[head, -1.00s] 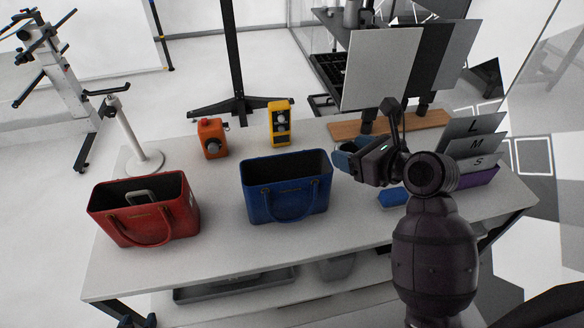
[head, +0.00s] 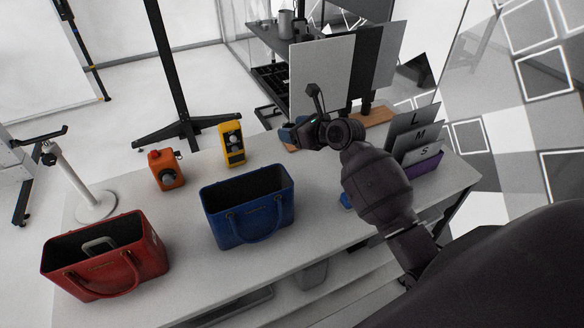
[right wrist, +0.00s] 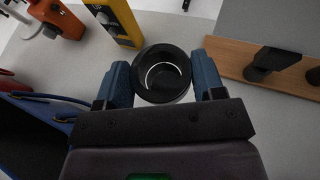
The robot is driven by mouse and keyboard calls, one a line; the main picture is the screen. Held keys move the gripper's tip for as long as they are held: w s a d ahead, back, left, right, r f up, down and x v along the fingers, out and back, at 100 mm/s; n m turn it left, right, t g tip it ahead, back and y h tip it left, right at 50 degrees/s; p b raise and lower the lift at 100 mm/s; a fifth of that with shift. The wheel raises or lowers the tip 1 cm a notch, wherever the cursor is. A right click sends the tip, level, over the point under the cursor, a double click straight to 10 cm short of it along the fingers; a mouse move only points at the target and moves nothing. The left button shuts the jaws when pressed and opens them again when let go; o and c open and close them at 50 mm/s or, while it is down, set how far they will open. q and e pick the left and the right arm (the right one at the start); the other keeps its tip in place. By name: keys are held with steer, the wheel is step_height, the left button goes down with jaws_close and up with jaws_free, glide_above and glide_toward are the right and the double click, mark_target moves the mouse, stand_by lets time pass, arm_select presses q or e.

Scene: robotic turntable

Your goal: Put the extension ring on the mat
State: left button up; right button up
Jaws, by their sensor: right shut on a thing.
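The extension ring looks to be the short black ring (right wrist: 163,97) in the right wrist view. My right gripper (right wrist: 163,75) is shut on it, with a blue finger on each side and the ring's opening facing the camera. In the head view my right gripper (head: 300,132) is over the back of the table, near the left end of a wooden board, and the ring is not clear there. I cannot make out a mat for certain; a small blue thing (head: 345,201) is mostly hidden by my arm. My left gripper is not in view.
On the table (head: 190,235) stand a red bag (head: 135,265), a blue bag (head: 240,222), an orange device (head: 167,170) and a yellow device (head: 232,143). L, M, S plates (head: 415,138) stand at the right.

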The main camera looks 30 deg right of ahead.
steer(key=b, duration=0.2)
glide_above(294, 173)
step_height(294, 173, down, 8)
steer(key=shift+f, duration=0.25)
steer(key=shift+f+b, duration=0.6)
steer(key=shift+f, duration=1.6)
steer(key=shift+r, duration=0.1)
steer(key=shift+a, duration=0.1)
steer(key=o, duration=0.9)
steer(key=shift+o, duration=0.2)
